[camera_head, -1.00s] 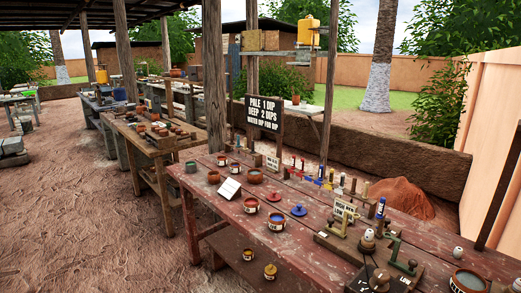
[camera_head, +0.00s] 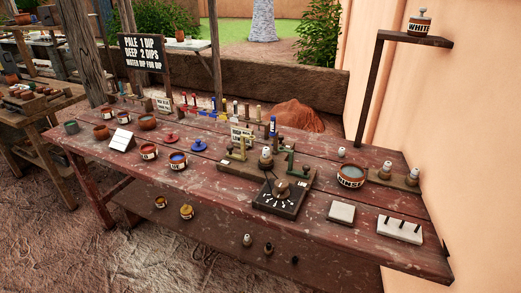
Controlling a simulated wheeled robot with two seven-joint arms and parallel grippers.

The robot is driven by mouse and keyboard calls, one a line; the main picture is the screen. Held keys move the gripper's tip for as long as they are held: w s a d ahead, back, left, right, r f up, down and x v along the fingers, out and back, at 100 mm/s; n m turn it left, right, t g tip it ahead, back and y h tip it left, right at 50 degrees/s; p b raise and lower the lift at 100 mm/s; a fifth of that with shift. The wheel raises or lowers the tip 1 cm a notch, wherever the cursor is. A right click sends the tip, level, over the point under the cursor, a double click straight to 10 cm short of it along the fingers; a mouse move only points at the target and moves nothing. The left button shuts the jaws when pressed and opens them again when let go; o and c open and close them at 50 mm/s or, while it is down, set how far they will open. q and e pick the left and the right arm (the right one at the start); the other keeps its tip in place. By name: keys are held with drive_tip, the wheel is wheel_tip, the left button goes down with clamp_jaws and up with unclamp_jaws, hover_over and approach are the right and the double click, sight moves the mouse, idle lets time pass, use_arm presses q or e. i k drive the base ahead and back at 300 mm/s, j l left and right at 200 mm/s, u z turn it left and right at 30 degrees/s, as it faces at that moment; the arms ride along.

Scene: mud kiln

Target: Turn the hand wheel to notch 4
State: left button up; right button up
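A dark square block (camera_head: 264,208) with a fan of white marks stands near the front edge of the red wooden table, right of its middle. A round dark knob (camera_head: 281,188) sits on it and looks like the hand wheel. The marks are too small to read, so I cannot tell which notch it points to. Neither of my grippers shows in the view.
A shelf with a white-labelled pot (camera_head: 420,22) is at the right wall.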

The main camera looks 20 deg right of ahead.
sight(281, 191)
drive_tip(key=z, duration=1.2)
